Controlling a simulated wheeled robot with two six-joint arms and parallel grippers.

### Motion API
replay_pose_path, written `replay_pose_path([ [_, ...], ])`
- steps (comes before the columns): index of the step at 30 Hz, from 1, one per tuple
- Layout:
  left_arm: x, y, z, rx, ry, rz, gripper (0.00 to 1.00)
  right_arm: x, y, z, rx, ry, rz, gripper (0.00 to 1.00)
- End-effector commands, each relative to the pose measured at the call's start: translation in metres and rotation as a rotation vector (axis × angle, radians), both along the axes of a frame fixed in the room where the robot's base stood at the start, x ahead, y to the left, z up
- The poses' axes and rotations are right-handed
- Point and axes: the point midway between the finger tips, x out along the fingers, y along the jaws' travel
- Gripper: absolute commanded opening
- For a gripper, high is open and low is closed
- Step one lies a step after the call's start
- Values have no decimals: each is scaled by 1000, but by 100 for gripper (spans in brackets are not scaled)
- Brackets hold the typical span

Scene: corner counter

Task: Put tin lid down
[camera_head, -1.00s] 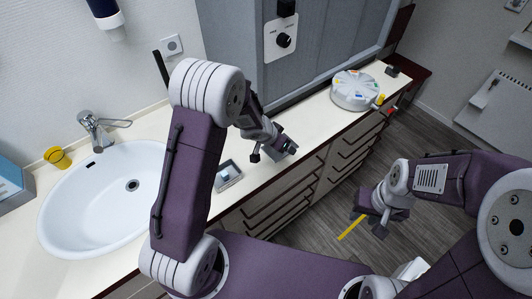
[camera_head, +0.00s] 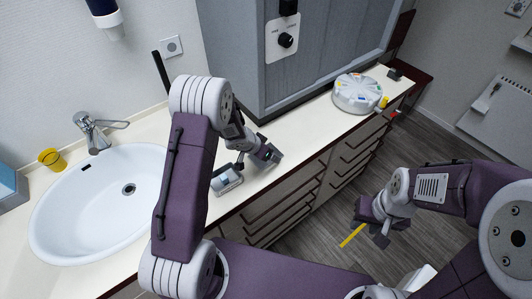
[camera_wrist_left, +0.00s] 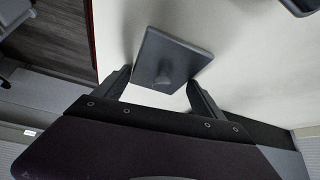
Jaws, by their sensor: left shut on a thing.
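The tin lid (camera_wrist_left: 170,62) is a dark square plate with a small knob, between the two fingers of my left gripper (camera_wrist_left: 160,92) in the left wrist view. My left gripper (camera_head: 256,163) is shut on it, over the counter's front part in the head view. I cannot tell whether the lid touches the counter. A small open grey tin (camera_head: 227,180) stands just left of this gripper, partly covered by it.
A white sink (camera_head: 95,205) with a tap and a yellow cup (camera_head: 52,160) are at the left. A round white box (camera_head: 357,93) stands far right on the counter. A grey cabinet (camera_head: 330,50) borders the back. Bare counter (camera_head: 305,123) lies between gripper and round box.

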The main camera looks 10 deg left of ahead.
Motion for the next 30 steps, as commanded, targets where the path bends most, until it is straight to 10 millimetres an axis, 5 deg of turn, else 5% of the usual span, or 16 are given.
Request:
replay_pose_path([
  [2, 0, 0, -4, 0, 0, -1, 40, 0, 0, -3, 0, 0, 0, 36],
  [3, 0, 0, -2, 0, 0, -1, 91, 0, 0, -2, 0, 0, 0, 36],
  [4, 0, 0, -2, 0, 0, -1, 99, 0, 0, -1, 0, 0, 0, 36],
  [14, -3, 2, 9, 0, 0, 1, 100, 0, 0, 5, 0, 0, 0, 36],
  [24, -44, 22, 83, 0, -1, 1, 100, 0, 0, 38, 0, 0, 0, 36],
  [30, -57, 28, 101, 0, 0, 1, 100, 0, 0, 47, 0, 0, 0, 36],
])
